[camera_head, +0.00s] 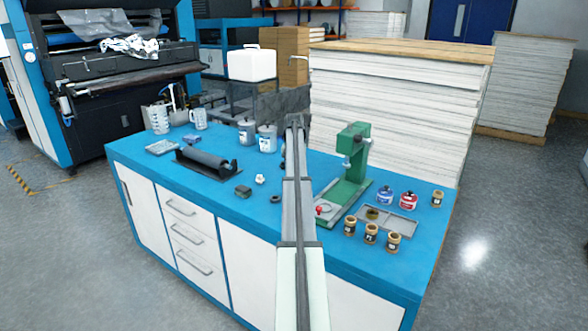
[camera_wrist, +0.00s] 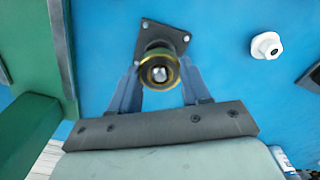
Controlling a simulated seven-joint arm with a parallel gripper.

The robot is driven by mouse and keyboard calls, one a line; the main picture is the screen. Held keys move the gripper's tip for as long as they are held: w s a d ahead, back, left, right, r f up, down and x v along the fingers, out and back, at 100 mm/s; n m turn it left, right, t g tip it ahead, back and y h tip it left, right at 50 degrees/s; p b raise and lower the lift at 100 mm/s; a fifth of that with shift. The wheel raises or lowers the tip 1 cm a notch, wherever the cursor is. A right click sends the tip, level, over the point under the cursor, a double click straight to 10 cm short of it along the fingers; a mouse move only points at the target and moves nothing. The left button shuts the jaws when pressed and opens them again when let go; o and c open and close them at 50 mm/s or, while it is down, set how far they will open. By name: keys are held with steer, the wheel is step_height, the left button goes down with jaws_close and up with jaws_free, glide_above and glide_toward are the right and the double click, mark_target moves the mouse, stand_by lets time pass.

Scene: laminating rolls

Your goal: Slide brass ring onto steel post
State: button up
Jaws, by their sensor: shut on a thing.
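The brass ring (camera_wrist: 146,64) is between the two fingers of my gripper (camera_wrist: 160,80), which is shut on it, in the wrist view. The bright round top of the steel post (camera_wrist: 158,73) shows inside the ring's opening. The post's dark square base plate (camera_wrist: 178,38), with bolts at its corners, is on the blue bench top just beyond the ring. From this angle I cannot tell how far the ring is above or down around the post. In the head view my arm hides the post, the ring and the gripper tips.
A green press (camera_head: 357,165) stands right of my arm, and a white fitting (camera_head: 260,179) lies left. A shallow tray (camera_head: 404,227), small jars (camera_head: 371,232) and bottles (camera_head: 385,195) are at the right. A black roller (camera_head: 205,161) is at the left. The bench's front left is clear.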

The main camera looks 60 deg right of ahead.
steer(key=shift+f, duration=0.6)
stand_by(0.3)
steer(key=o, duration=1.7)
steer(key=shift+c, duration=0.2)
steer(key=shift+r, duration=0.1)
steer(key=shift+r, duration=4.4)
